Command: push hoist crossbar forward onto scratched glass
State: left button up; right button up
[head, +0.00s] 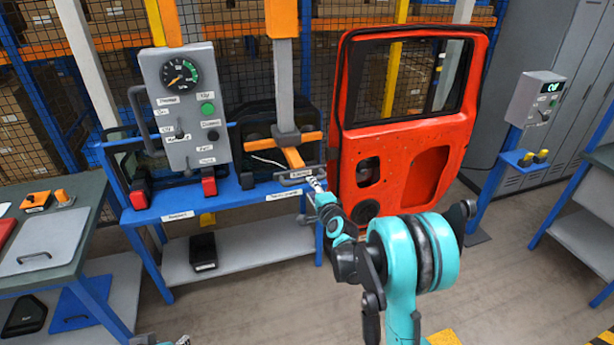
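The hoist crossbar (291,157) is orange. It hangs at the foot of the grey hoist column (283,85), above the blue rack. A grey handle (292,178) with a small label sits at its near end. Dark glass panes (258,122) stand in the rack behind the column; I cannot make out a scratch. My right gripper (316,184) reaches the right end of the handle, seen from behind. Its wrist hides part of the fingers, so contact and opening are unclear. Only a small teal and grey part of my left arm shows at the bottom edge.
A grey control box (188,105) with a gauge stands left of the column. A red door (403,130) stands close on the right. The blue rack (240,197) spans below. A workbench (45,240) is at left. Floor is open at lower right.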

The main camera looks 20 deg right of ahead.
jog(key=b+x, duration=0.1)
jog(key=x, duration=0.6)
jog(key=shift+w, duration=0.15)
grip_shut()
